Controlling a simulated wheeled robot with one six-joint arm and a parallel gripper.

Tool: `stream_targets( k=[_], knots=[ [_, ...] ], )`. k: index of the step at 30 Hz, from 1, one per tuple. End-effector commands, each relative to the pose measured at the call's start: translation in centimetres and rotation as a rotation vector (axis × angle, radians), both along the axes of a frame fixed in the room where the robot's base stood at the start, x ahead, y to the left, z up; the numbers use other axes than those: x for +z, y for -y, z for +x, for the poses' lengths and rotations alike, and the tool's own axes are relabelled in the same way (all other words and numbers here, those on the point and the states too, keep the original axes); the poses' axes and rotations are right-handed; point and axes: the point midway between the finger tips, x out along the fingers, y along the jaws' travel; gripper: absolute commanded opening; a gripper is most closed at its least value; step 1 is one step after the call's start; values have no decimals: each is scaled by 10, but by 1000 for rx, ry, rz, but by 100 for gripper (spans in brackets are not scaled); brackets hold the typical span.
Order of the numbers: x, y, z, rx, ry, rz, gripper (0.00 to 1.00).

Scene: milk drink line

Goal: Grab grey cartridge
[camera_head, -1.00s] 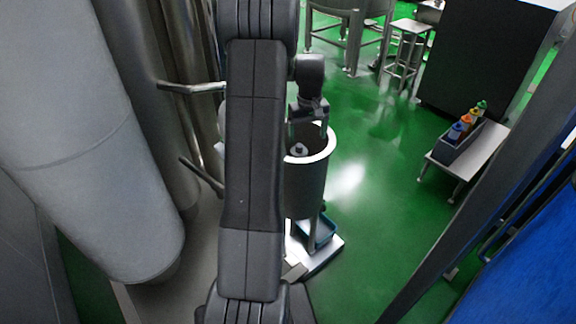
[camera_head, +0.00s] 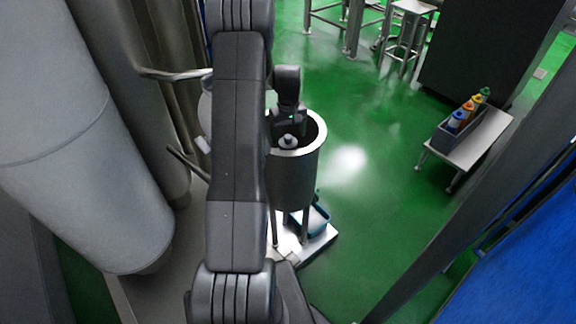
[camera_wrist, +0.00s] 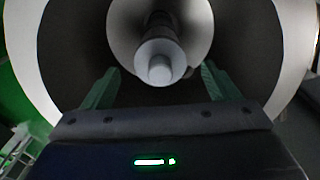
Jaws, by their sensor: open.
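The grey cartridge (camera_wrist: 161,62) stands inside a round open-topped metal vessel (camera_wrist: 281,62); in the wrist view its round cap end faces the camera. In the head view the top of the grey cartridge (camera_head: 288,142) shows inside the vessel's rim (camera_head: 318,142). My gripper (camera_wrist: 160,85) is open, with one green finger to the left and one to the right of the cartridge in the picture. The fingers look apart from it. In the head view my gripper (camera_head: 289,122) is over the vessel's opening, and my arm hides part of the vessel's left side.
A low table (camera_head: 484,140) at the right holds a dark crate (camera_head: 444,132) with coloured bottles. The vessel stands on a white base with a blue tray (camera_head: 312,222). Large grey tanks (camera_head: 70,130) and pipes stand close on the left. Green floor is clear between vessel and table.

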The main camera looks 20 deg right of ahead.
Motion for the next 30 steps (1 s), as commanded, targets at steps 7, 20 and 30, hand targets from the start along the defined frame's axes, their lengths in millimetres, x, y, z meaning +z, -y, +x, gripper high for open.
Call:
stream_targets(
  k=[7,20,30],
  knots=[
    [-35,0,-4,0,-5,2,82],
    [-50,0,-3,0,-1,1,76],
    [-49,0,-2,0,-1,0,24]
  ],
)
